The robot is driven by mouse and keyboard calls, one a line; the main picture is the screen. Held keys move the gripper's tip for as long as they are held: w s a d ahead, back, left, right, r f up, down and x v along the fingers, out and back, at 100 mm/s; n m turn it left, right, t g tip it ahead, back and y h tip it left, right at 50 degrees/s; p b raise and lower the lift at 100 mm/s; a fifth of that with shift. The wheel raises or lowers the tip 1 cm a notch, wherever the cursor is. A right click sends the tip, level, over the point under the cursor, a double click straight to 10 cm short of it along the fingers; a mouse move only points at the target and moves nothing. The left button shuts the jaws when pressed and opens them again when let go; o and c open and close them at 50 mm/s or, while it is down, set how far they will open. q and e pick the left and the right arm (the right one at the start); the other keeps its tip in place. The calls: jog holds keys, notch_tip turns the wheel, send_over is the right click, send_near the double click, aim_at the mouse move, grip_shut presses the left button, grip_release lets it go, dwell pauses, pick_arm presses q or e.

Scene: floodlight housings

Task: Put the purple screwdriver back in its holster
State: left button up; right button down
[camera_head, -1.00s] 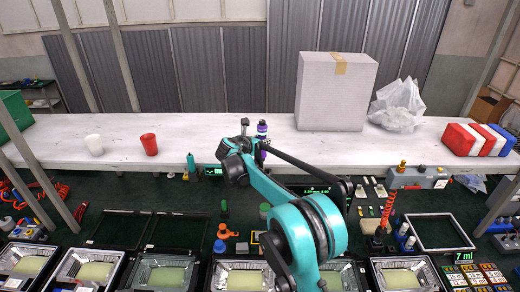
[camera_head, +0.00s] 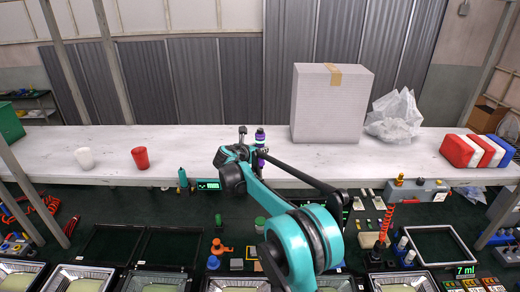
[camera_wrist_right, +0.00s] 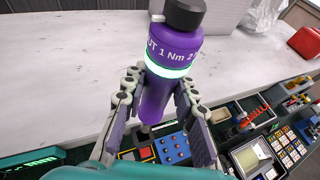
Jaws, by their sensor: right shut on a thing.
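The purple screwdriver (camera_head: 260,138) stands roughly upright in my right gripper (camera_head: 252,153), in front of the white shelf. In the right wrist view the screwdriver (camera_wrist_right: 175,55) has a black cap at the top, a glowing pale green ring and white lettering. The fingers of my right gripper (camera_wrist_right: 160,88) are closed on its body below the ring. A teal tool (camera_head: 183,178) stands upright at the shelf's front edge, left of my arm. I cannot make out the holster for certain. My left gripper is not in view.
The white shelf (camera_head: 220,143) holds a white cup (camera_head: 85,158), a red cup (camera_head: 140,158), a large box (camera_head: 331,104) and a plastic bag (camera_head: 396,116). Floodlight housings (camera_head: 155,281) line the front. A grey unit with a red coiled hose (camera_head: 387,222) lies to the right.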

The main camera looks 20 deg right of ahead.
aim_at(260, 158)
jog(key=shift+f+b, duration=0.35)
jog(key=shift+f, duration=0.25)
notch_tip(260, 158, down, 3)
jog(key=shift+w+r+b, duration=0.1)
jog(key=shift+r+b, duration=0.05)
jog(key=shift+b, duration=0.75)
jog(key=shift+f, duration=0.25)
jog(key=shift+f+b, duration=0.15)
jog(key=shift+b, duration=0.2)
jog(key=shift+b, duration=0.5)
jog(key=shift+f+b, duration=2.75)
jog(key=shift+f, duration=0.95)
jog(key=c, duration=1.1)
grip_release()
jog(key=shift+c, duration=0.2)
